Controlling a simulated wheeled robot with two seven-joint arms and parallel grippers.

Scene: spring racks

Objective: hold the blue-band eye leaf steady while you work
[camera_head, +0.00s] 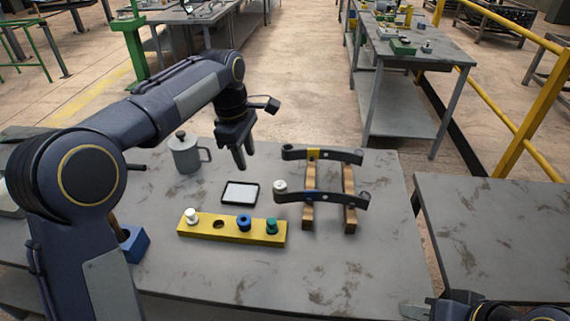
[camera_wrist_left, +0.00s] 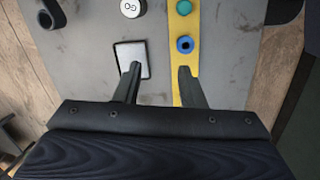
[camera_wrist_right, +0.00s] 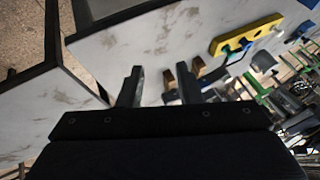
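The blue-band eye leaf (camera_head: 335,200) is the nearer of two dark curved leaves, lying across two wooden rails (camera_head: 350,215). A small pale round piece (camera_head: 280,186) is at its left eye; whether it sits in the eye I cannot tell. The farther leaf (camera_head: 340,156) has a yellow band. My left gripper (camera_head: 241,160) is open and empty, above the table left of the leaves; its fingers are apart in the left wrist view (camera_wrist_left: 160,85). My right gripper (camera_head: 420,310) is at the bottom right, away from the leaf; the right wrist view shows its fingers (camera_wrist_right: 158,88) apart and empty.
A yellow block (camera_head: 205,228) holds white, blue and green bushings, with one empty hole. A dark-framed white panel (camera_head: 240,193), a grey mug (camera_head: 186,155) and a blue box (camera_head: 135,243) stand around it. The table is clear in front of the rails. Another table (camera_head: 500,230) is at right.

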